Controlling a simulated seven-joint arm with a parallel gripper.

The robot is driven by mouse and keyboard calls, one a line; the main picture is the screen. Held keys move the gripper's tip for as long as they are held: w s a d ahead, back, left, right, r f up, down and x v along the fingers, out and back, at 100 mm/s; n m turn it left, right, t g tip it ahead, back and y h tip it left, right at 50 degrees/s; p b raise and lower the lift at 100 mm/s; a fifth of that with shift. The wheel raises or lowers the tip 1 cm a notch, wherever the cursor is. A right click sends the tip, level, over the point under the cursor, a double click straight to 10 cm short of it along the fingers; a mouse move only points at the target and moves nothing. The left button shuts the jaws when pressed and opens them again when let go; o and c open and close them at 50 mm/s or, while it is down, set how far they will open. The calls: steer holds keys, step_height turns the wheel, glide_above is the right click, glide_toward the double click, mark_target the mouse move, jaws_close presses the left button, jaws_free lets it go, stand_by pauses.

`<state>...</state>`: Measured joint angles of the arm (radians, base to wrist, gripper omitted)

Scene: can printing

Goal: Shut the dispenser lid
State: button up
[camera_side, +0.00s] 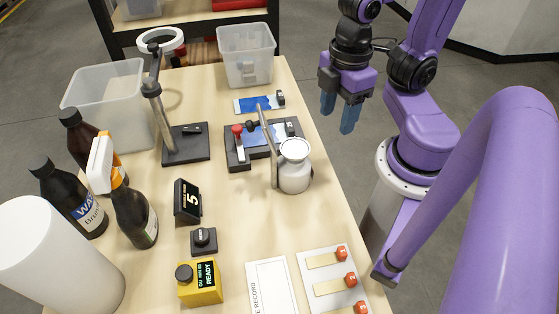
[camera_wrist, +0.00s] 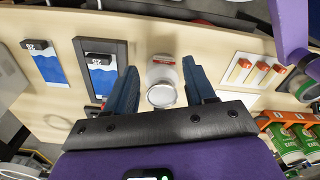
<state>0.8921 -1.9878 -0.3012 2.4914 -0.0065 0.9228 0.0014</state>
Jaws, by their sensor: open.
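The dispenser (camera_side: 295,176) is a small pale metal jar standing upright near the right edge of the table. Its round pale top (camera_side: 295,150) faces up; I cannot tell how far its lid is open. In the wrist view the dispenser body (camera_wrist: 160,70) and its round silver top (camera_wrist: 161,95) appear between my fingers. My gripper (camera_side: 338,112) is open and empty. It hangs above and to the right of the dispenser in the side view, apart from it, with its fingers pointing down.
A printing fixture (camera_side: 240,158) with a red-knobbed lever stands just behind the dispenser. A stand with a ring lamp (camera_side: 160,40), bottles (camera_side: 135,210) and clear bins (camera_side: 246,55) are farther left and back. A board with red-knobbed strips (camera_side: 330,280) lies in front.

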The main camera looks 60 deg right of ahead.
steer(key=shift+t+h, duration=0.3)
steer(key=shift+t, duration=0.1)
steer(key=w+r, duration=0.1)
steer(key=w+a, duration=0.1)
steer(key=w+r, duration=0.1)
steer(key=w, duration=0.1)
steer(key=shift+a+r, duration=0.3)
steer(key=shift+a, duration=0.1)
jaws_close()
steer(key=w+a+r+m+t+h, duration=0.1)
steer(key=w+a+r+m, duration=0.15)
steer(key=w+r, duration=0.2)
steer(key=w+a+r+m+h, duration=0.1)
steer(key=w+a+r+m, duration=0.15)
steer(key=w, duration=0.35)
steer(key=w+a+r+m+g+h, duration=0.1)
steer(key=w+a+m+g, duration=0.15)
steer(key=a+m, duration=0.5)
steer(key=w+a+r+m+g+h, duration=0.1)
steer(key=w+a+m+g, duration=0.15)
steer(key=a+m, duration=0.55)
steer(key=s+d+f, duration=0.6)
steer(key=d+f, duration=0.1)
steer(key=f, duration=0.1)
steer(key=shift+s+f+m+g+y, duration=0.2)
steer(key=shift+s+m+g+y, duration=0.1)
steer(key=shift+m, duration=0.15)
